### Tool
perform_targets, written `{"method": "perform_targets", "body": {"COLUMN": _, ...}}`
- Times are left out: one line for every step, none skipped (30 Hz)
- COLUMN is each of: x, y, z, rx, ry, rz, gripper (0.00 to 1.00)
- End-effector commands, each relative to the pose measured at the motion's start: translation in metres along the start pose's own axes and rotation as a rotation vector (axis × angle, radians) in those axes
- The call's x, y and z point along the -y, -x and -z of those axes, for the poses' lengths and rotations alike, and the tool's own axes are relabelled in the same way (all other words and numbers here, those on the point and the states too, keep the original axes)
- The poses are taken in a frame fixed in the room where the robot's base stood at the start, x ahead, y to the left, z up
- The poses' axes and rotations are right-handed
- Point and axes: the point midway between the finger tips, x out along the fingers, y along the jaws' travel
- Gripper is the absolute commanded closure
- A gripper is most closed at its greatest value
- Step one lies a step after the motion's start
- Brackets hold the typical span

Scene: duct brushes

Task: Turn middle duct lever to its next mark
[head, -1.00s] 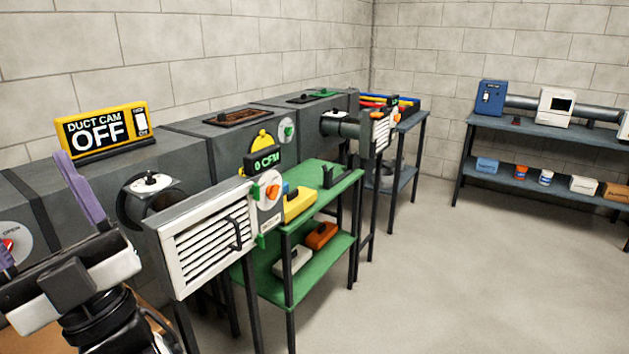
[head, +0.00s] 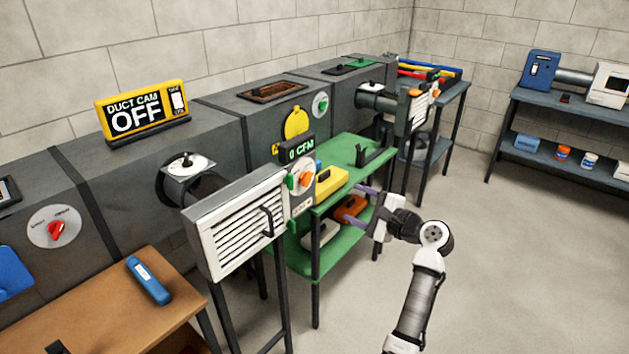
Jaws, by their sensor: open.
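Several turning controls show on the grey duct row, and I cannot tell for certain which one is the middle lever. A black lever on a white plate (head: 188,162) tops the near round branch. A similar lever (head: 377,87) tops the far branch. A green knob (head: 321,104) sits on a round plate on the duct's front. An orange knob (head: 305,179) sits beside the near white grille, and a red knob (head: 56,230) is at far left. My gripper (head: 358,204) is open and empty, its purple fingers pointing left by the green stand, apart from all these controls.
The white louvred grille (head: 235,233) juts out in front of the ducts. The green stand (head: 345,158) holds a yellow box and, lower, an orange box. A wooden table (head: 110,300) with a blue tool is at lower left. Open floor lies at right.

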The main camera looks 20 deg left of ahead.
Motion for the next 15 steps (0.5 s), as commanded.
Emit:
{"method": "perform_targets", "body": {"x": 0.002, "y": -0.001, "z": -0.001, "rx": 0.052, "ry": -0.086, "rz": 0.008, "gripper": 0.36}}
{"method": "perform_targets", "body": {"x": 0.003, "y": -0.001, "z": -0.003, "rx": 0.079, "ry": -0.129, "rz": 0.012, "gripper": 0.36}}
{"method": "perform_targets", "body": {"x": 0.005, "y": -0.001, "z": -0.004, "rx": 0.108, "ry": -0.175, "rz": 0.016, "gripper": 0.36}}
{"method": "perform_targets", "body": {"x": 0.006, "y": -0.001, "z": -0.005, "rx": 0.126, "ry": -0.202, "rz": 0.018, "gripper": 0.36}}
{"method": "perform_targets", "body": {"x": 0.006, "y": -0.001, "z": -0.006, "rx": 0.139, "ry": -0.223, "rz": 0.019, "gripper": 0.36}}
{"method": "perform_targets", "body": {"x": 0.007, "y": -0.001, "z": -0.007, "rx": 0.152, "ry": -0.243, "rz": 0.019, "gripper": 0.36}}
{"method": "perform_targets", "body": {"x": 0.007, "y": -0.002, "z": -0.008, "rx": 0.158, "ry": -0.253, "rz": 0.02, "gripper": 0.36}}
{"method": "perform_targets", "body": {"x": 0.007, "y": -0.004, "z": -0.008, "rx": 0.162, "ry": -0.258, "rz": 0.02, "gripper": 0.36}}
{"method": "perform_targets", "body": {"x": 0.008, "y": -0.007, "z": -0.009, "rx": 0.164, "ry": -0.261, "rz": 0.02, "gripper": 0.36}}
{"method": "perform_targets", "body": {"x": 0.008, "y": -0.01, "z": -0.01, "rx": 0.164, "ry": -0.261, "rz": 0.02, "gripper": 0.36}}
{"method": "perform_targets", "body": {"x": 0.009, "y": -0.013, "z": -0.011, "rx": 0.164, "ry": -0.26, "rz": 0.019, "gripper": 0.36}}
{"method": "perform_targets", "body": {"x": 0.009, "y": -0.019, "z": -0.012, "rx": 0.164, "ry": -0.26, "rz": 0.018, "gripper": 0.36}}
{"method": "perform_targets", "body": {"x": 0.009, "y": -0.025, "z": -0.013, "rx": 0.164, "ry": -0.259, "rz": 0.018, "gripper": 0.36}}
{"method": "perform_targets", "body": {"x": 0.009, "y": -0.031, "z": -0.014, "rx": 0.164, "ry": -0.258, "rz": 0.018, "gripper": 0.36}}
{"method": "perform_targets", "body": {"x": 0.01, "y": -0.039, "z": -0.016, "rx": 0.165, "ry": -0.257, "rz": 0.018, "gripper": 0.36}}
